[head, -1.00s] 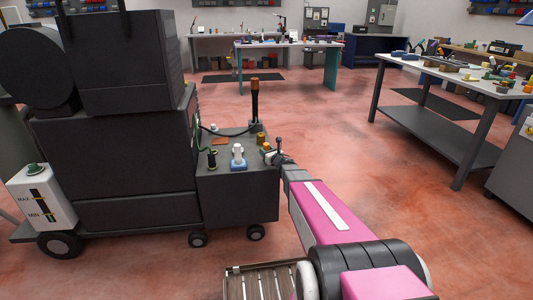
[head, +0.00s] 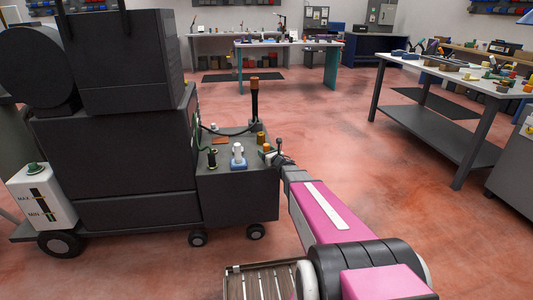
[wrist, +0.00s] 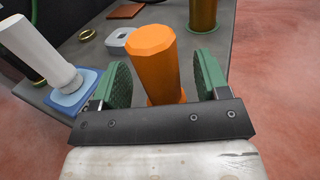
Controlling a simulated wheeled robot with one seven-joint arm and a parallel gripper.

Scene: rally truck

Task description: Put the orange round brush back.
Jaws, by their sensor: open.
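The orange round brush (wrist: 152,62) shows in the wrist view as an orange faceted handle standing nearly upright, tilted a little in the picture. My gripper (wrist: 164,76) is open, with one green-padded finger on each side of the orange handle. The brush's lower end is hidden behind the gripper's dark crossbar. In the head view my gripper (head: 273,155) is at the right edge of the cart's low top, and the orange piece is small and partly hidden there.
A white handle on a blue base (wrist: 40,48) stands left of my gripper. A grey holder with a hole (wrist: 118,38) and a brass cylinder (wrist: 203,12) lie beyond. The dark cart (head: 236,195) has a tall black lever (head: 254,105). Open floor lies to the right.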

